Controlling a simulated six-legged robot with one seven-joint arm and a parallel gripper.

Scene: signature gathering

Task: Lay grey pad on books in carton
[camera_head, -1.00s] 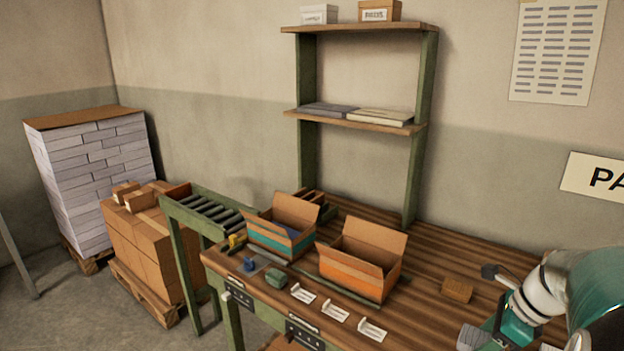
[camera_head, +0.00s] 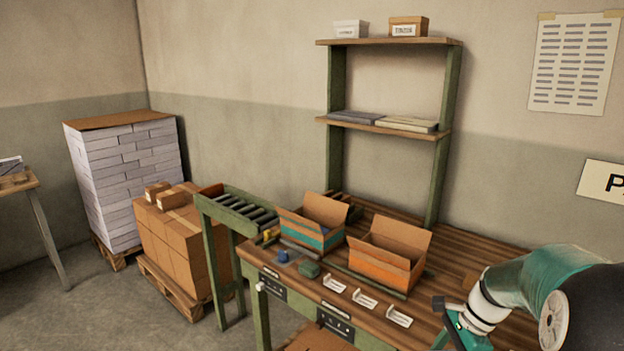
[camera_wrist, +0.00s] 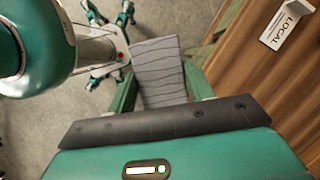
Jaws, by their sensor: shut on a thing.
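The grey pad (camera_wrist: 158,70), ribbed with wavy lines, sits between the fingers of my gripper (camera_wrist: 160,90) in the wrist view. My gripper is shut on it, over the floor beside the bench edge. In the head view my arm reaches in at the lower right, and the pad cannot be made out there. Two open cartons stand on the bench, left of my arm: one with a teal band (camera_head: 308,235) and one with an orange band (camera_head: 378,268). Their insides are mostly hidden by the walls, so I cannot tell what books lie in them.
The wooden bench (camera_head: 470,238) carries a green block (camera_head: 309,270), a small blue thing (camera_head: 283,256) and several white label holders (camera_head: 365,299) along its front. A roller conveyor (camera_head: 245,212) adjoins its left end. A shelf (camera_head: 385,128) rises behind the cartons.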

